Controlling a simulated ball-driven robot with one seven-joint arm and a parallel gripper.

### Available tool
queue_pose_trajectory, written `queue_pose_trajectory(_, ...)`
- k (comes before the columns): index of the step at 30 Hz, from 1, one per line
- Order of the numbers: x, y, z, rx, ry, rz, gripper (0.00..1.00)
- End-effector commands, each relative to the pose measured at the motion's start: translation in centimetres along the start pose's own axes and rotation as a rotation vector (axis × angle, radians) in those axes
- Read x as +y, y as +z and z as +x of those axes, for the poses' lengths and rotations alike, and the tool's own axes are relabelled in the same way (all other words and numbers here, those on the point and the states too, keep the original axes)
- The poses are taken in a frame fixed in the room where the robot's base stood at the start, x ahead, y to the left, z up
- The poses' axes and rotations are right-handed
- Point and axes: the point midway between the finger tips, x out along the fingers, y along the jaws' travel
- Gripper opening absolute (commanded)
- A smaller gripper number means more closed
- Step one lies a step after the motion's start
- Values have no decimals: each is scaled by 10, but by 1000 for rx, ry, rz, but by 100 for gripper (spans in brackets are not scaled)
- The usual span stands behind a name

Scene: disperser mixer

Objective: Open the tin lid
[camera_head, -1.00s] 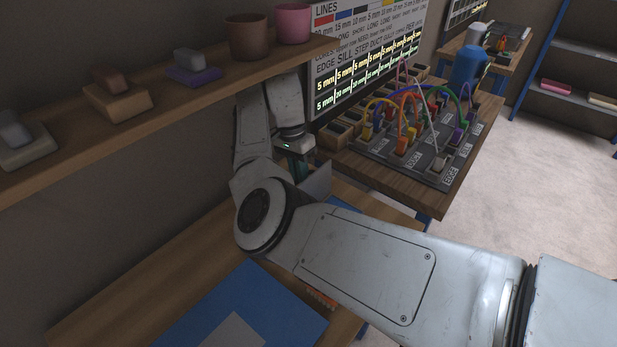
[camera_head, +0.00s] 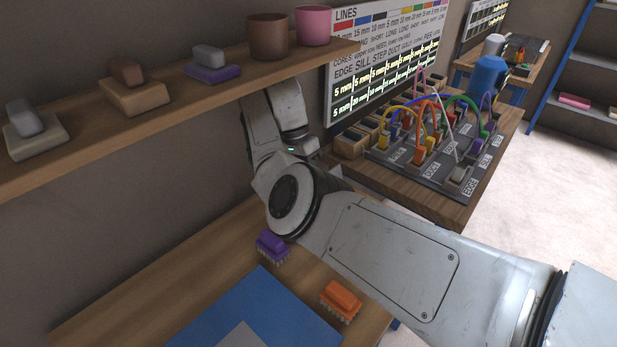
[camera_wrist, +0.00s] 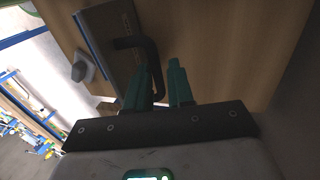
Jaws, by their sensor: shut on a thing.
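In the wrist view, my gripper (camera_wrist: 163,82) has green fingers closed around part of a dark bent handle (camera_wrist: 140,45). The handle joins a brown-grey panel with a pale edge (camera_wrist: 112,35), which appears to be the tin lid. How far the lid stands open cannot be told. In the head view my arm hides the fingers, the handle and the tin; only the wrist housing with a small green light shows below the shelf.
A purple brush (camera_head: 271,246) and an orange brush (camera_head: 341,300) lie on the wooden table (camera_head: 190,275) near a blue mat (camera_head: 265,312). A shelf (camera_head: 200,105) with blocks and two pots hangs above. A cable board (camera_head: 440,160) stands on the right-hand table.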

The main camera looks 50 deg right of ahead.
Motion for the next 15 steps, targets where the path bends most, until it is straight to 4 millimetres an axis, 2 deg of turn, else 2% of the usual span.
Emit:
queue_pose_trajectory(1, -10, 4, 6, 0, -30, -12, 0)
queue_pose_trajectory(7, -10, 4, 7, 0, -29, -14, 0)
queue_pose_trajectory(8, -10, 4, 7, 0, -29, -14, 26)
queue_pose_trajectory(12, -10, 3, 7, 1, -29, -13, 38)
queue_pose_trajectory(15, -9, 3, 6, 1, -30, -12, 38)
